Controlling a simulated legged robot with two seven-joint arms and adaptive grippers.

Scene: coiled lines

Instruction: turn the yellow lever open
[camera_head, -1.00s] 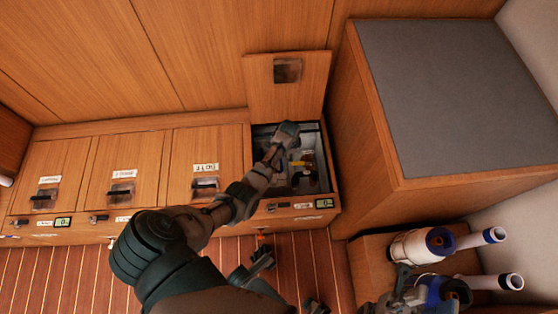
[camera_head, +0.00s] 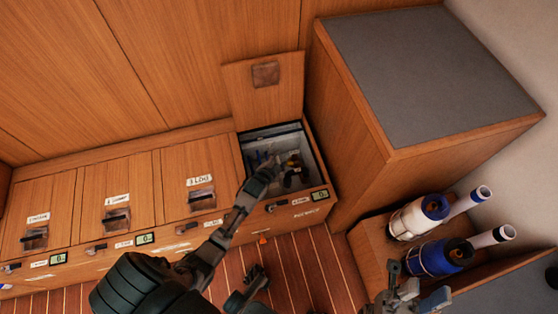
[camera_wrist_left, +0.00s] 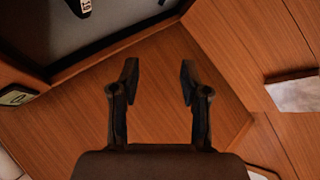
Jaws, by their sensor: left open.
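The yellow lever (camera_head: 292,162) is a small, poorly resolved yellow piece inside the open locker compartment (camera_head: 309,150) in the head view. I cannot make out its angle. My left gripper (camera_head: 266,165) is over the left part of this compartment, left of the lever and apart from it as far as I can tell. In the left wrist view, the left gripper (camera_wrist_left: 157,85) has its fingers spread, with only wood behind the gap. The lever cannot be made out there. My right gripper (camera_head: 412,292) is at the bottom right, its jaws unclear.
The compartment's raised lid (camera_head: 265,88) stands behind it. Closed lockers (camera_head: 185,180) run to the left. A tall grey-topped cabinet (camera_head: 420,75) borders the right. White (camera_head: 410,222) and blue (camera_head: 430,258) cylindrical items sit on a low wooden ledge near my right gripper.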

